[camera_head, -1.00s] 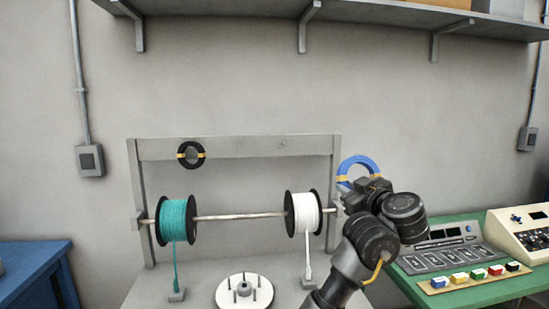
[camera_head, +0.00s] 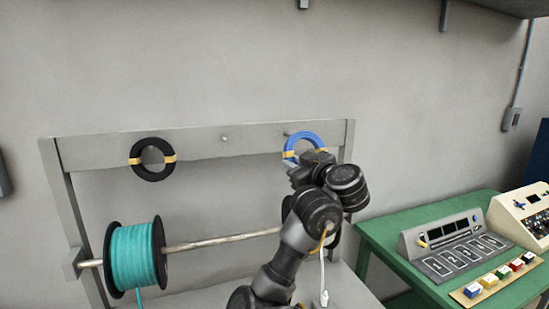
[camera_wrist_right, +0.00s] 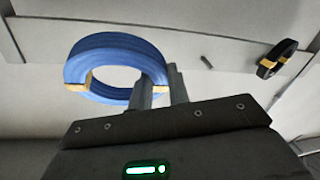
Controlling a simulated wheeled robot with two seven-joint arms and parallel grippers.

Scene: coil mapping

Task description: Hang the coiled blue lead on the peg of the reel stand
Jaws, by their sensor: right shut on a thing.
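The coiled blue lead (camera_head: 312,138) with yellow ties is in front of the right end of the reel stand's top rail (camera_head: 100,151). My right gripper (camera_head: 299,166) is shut on its lower part. The right wrist view shows the fingers (camera_wrist_right: 156,92) against the rim of the blue coil (camera_wrist_right: 118,44), its ring opening clear. A bare peg (camera_head: 224,139) sticks out mid-rail and also shows in the right wrist view (camera_wrist_right: 207,61). Another peg tip (camera_head: 286,134) shows at the coil's upper left edge; I cannot tell its depth relative to the coil. My left gripper is out of view.
A black coil (camera_head: 137,168) hangs at the rail's left. A teal reel (camera_head: 132,257) sits on the rod (camera_head: 215,240) below. My right arm mostly hides the white reel. A green bench (camera_head: 385,236) with control boxes (camera_head: 455,245) stands at the right.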

